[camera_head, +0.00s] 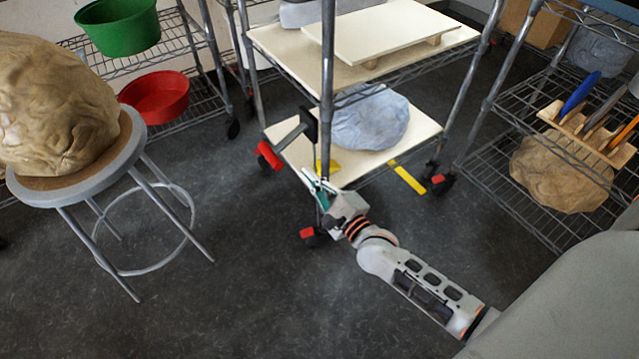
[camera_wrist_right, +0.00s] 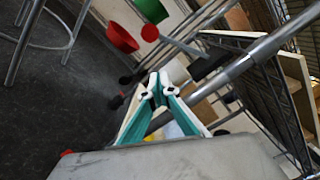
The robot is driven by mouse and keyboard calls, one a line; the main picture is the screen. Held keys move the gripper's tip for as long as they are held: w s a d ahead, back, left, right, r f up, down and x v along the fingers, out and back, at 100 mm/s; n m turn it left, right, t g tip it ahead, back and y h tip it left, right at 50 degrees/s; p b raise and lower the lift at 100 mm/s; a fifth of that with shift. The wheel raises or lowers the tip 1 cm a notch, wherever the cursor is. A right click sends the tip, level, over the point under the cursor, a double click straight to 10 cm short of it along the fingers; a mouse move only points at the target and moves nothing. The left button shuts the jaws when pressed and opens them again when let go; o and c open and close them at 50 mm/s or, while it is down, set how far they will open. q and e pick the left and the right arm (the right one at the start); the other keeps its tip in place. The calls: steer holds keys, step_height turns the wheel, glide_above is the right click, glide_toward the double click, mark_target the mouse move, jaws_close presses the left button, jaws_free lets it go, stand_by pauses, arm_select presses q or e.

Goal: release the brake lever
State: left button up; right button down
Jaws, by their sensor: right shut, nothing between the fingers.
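The brake lever (camera_head: 290,139) sticks out from the near post of the wire cart. It has a black block at the post, a grey bar and a red grip (camera_head: 268,156), and slants down to the left. It also shows in the right wrist view as a grey bar (camera_wrist_right: 182,47) with a red end, beyond my fingertips. My right gripper (camera_head: 314,180) is by the same post, below the lever and apart from it. Its teal fingers are together and empty, as the right wrist view (camera_wrist_right: 154,88) shows. My left gripper is out of view.
The cart's upper shelf (camera_head: 283,50) holds a white board; a blue-grey bundle (camera_head: 370,119) lies below. A red caster tab (camera_head: 307,232) is under my right gripper. A stool (camera_head: 75,185) with a brown sack stands left. A wire rack (camera_head: 500,170) stands right. Dark floor between is clear.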

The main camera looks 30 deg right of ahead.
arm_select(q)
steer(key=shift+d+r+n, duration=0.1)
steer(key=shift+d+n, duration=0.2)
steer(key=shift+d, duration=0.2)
arm_select(e)
steer(key=a+r, duration=0.1)
steer(key=w+a+r, duration=0.1)
steer(key=a, duration=0.1)
steer(key=shift+w+a, duration=0.15)
steer(key=shift+a, duration=0.1)
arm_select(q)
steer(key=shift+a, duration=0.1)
arm_select(e)
steer(key=shift+r, duration=0.15)
